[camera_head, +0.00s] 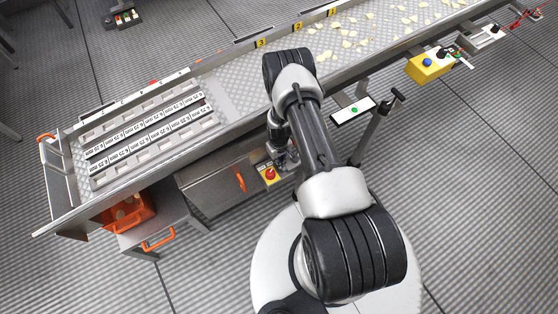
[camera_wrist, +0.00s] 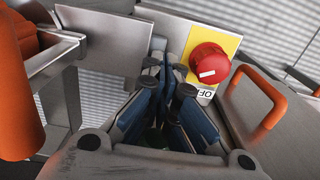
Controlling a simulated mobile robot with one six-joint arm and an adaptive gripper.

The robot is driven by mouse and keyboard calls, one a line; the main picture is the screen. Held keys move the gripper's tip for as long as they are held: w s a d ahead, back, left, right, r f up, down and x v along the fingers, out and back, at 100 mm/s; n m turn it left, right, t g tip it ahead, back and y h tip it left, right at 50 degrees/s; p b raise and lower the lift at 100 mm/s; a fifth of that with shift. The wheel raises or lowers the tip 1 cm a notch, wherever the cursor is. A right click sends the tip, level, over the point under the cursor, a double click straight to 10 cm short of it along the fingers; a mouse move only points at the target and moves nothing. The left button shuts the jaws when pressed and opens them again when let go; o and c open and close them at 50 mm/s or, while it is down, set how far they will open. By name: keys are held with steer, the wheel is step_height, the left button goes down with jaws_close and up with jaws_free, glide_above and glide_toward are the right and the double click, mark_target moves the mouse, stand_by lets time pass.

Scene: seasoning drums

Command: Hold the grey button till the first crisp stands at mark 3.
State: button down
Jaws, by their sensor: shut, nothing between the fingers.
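In the wrist view a red knob (camera_wrist: 208,63) with a white bar sits on a yellow plate (camera_wrist: 229,43), with a partly covered OFF label (camera_wrist: 206,93). My gripper (camera_wrist: 168,72) is shut and empty just left of the knob, over the plate's left edge. I cannot make out a grey button; the fingers may hide it. The head view shows the red knob (camera_head: 270,174) below my gripper (camera_head: 281,158). Yellow mark 3 (camera_head: 261,43) stands on the belt's far rail. The leading crisps (camera_head: 323,56) lie to its right, around mark 2 (camera_head: 298,26).
An orange handle (camera_wrist: 262,100) stands close right of the knob in the wrist view. A yellow box with a blue button (camera_head: 427,63) and a white panel with a green light (camera_head: 354,110) are further right. A slotted tray section (camera_head: 150,130) lies left.

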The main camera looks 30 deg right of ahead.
step_height(320, 180, down, 2)
steer(key=shift+f+b, duration=0.1)
steer(key=shift+b, duration=1)
steer(key=shift+s, duration=0.3)
stand_by(2.2)
step_height(320, 180, up, 9)
steer(key=shift+w, duration=0.4)
stand_by(1.1)
